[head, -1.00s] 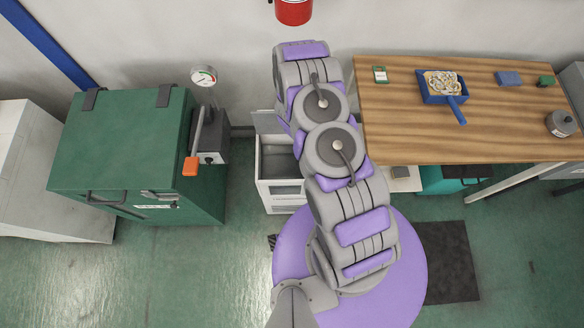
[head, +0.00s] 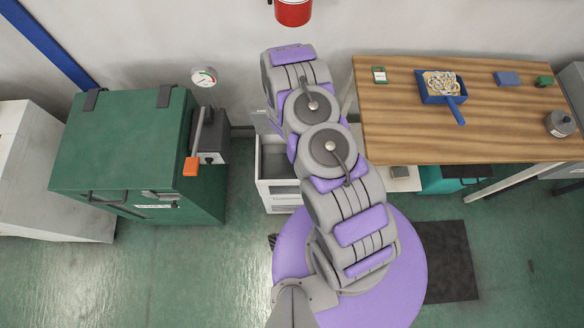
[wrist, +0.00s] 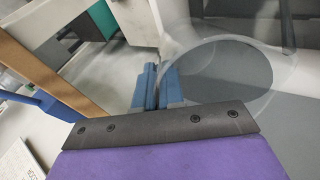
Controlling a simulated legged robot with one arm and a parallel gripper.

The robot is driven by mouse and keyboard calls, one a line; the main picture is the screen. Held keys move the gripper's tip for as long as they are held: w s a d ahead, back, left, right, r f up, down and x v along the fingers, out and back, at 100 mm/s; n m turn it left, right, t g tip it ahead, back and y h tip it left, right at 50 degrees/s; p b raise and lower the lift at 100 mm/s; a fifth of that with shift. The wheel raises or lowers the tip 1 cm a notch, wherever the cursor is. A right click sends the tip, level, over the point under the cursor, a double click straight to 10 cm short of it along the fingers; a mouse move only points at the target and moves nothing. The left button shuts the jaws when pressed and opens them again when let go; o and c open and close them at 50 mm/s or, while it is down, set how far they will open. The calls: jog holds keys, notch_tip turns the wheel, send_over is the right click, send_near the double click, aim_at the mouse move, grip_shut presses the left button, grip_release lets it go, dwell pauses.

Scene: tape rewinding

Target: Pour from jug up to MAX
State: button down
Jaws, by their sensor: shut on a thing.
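My gripper (wrist: 157,82) shows in the wrist view with its blue fingers closed together at the edge of a clear, see-through jug (wrist: 228,72). The jug's round rim lies to the right of the fingers. Its handle cannot be made out, and I cannot tell how much liquid it holds. A white open-topped box (head: 280,196) with a raised lid stands on the floor just beyond my base, partly hidden by my arm. No MAX mark is readable.
A wooden bench (head: 420,140) at right carries a blue scoop-like tray (head: 434,97) and a grey container (head: 560,123). Green floor is open at front left.

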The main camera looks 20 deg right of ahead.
jog(key=shift+r, duration=0.1)
dwell(0.6)
jog(key=shift+a+r+h, duration=0.1)
jog(key=shift+r+h, duration=0.1)
jog(key=shift+h, duration=0.3)
jog(key=shift+r, duration=0.1)
jog(key=shift+s+a+r+h+b, duration=0.1)
jog(key=shift+s+r+h+b, duration=0.05)
jog(key=shift+r+h+b, duration=0.15)
dwell(0.5)
jog(key=shift+s+a+r+h+b, duration=0.15)
jog(key=shift+a+r+h+b, duration=0.5)
jog(key=shift+h+b, duration=0.8)
dwell(2.9)
jog(key=shift+d+r+y, duration=0.15)
jog(key=shift+y, duration=0.2)
